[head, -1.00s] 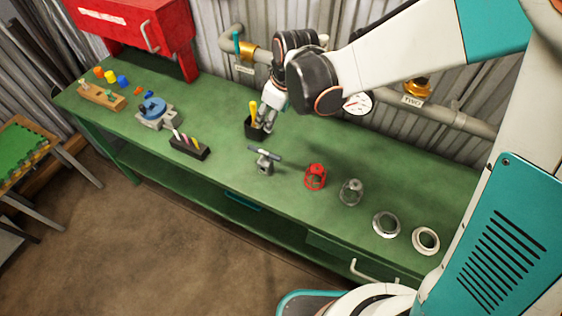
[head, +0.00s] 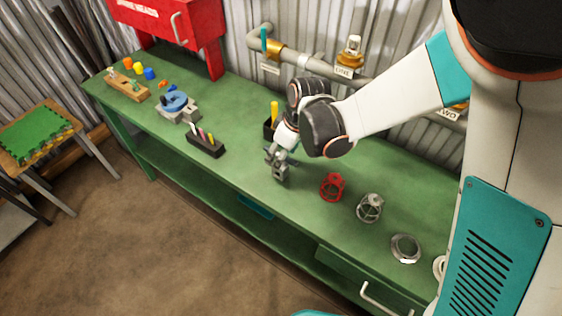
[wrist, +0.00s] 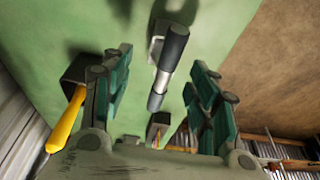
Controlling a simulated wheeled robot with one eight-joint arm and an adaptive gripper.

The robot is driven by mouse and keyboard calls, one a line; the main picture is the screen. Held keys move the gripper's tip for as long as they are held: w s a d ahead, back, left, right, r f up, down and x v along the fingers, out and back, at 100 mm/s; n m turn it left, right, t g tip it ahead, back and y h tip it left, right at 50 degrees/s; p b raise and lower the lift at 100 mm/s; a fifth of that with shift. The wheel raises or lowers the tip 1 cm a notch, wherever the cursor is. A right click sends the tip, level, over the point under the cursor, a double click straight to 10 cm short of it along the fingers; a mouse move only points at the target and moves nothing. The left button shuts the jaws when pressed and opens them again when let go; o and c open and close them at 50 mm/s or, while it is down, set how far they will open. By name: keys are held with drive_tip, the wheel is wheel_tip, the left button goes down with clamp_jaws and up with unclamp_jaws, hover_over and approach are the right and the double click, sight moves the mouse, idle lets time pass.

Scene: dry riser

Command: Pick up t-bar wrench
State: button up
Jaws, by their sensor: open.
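The t-bar wrench shows in the wrist view as a dark bar (wrist: 172,50) with a lighter grey section. It rests at a small grey stand (wrist: 155,50) on the green bench. In the head view the stand (head: 281,175) shows just below my gripper, which hides most of the bar. My gripper (head: 276,158) is open above the stand. In the wrist view the bar lies in the gap between the two teal-padded fingers (wrist: 158,88), with room on both sides. I cannot tell how far the fingertips are from it in depth.
A black pot (wrist: 83,70) with a yellow-handled tool (wrist: 65,122) stands close beside the left finger in the wrist view. A black tool block (head: 205,147) is left of the stand. A red cage (head: 332,187) and grey cage (head: 370,207) are to the right.

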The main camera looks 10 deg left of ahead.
drive_tip(key=b+x, duration=0.2)
drive_tip(key=x, duration=0.3)
drive_tip(key=shift+s, duration=0.1)
clamp_jaws()
